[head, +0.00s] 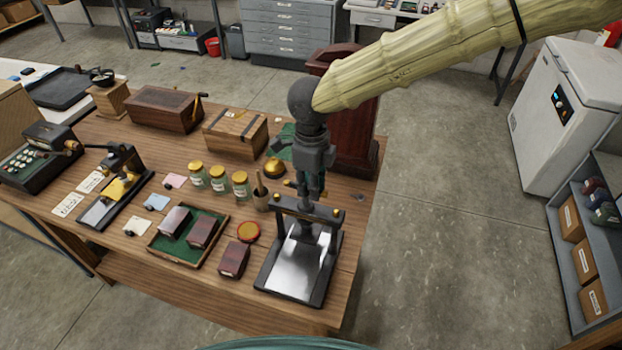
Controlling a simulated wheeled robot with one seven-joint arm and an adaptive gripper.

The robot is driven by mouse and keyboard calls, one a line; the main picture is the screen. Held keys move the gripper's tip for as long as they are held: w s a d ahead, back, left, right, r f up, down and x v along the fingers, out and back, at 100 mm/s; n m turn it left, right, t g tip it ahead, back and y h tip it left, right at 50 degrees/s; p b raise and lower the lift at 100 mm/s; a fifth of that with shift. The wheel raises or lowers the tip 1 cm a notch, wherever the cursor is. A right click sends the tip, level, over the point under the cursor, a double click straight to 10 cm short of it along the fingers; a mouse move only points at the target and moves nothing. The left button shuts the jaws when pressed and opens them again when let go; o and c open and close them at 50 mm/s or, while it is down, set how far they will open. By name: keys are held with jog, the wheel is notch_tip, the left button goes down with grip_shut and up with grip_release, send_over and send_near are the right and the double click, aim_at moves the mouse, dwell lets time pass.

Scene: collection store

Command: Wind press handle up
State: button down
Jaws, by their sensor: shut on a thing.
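The press (301,262) stands at the right front corner of the wooden table. It has a dark frame, a crossbar and a shiny metal plate. My gripper (309,192) points down over the press, just above its crossbar. Its fingers are shut on the press handle, which they mostly hide. A small brass-coloured part shows beside the fingers. I cannot tell the handle's exact angle or height.
A dark red wooden case (352,140) stands close behind my gripper. A brass bell (274,168), a pestle and mortar (261,195) and several lidded jars are to the left. A dark red box (234,260) lies left of the press.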

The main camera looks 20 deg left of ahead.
jog(key=shift+n+p, duration=0.4)
jog(key=shift+p, duration=0.05)
jog(key=c, duration=1.5)
grip_release()
jog(key=shift+o, duration=0.2)
notch_tip(320, 180, up, 12)
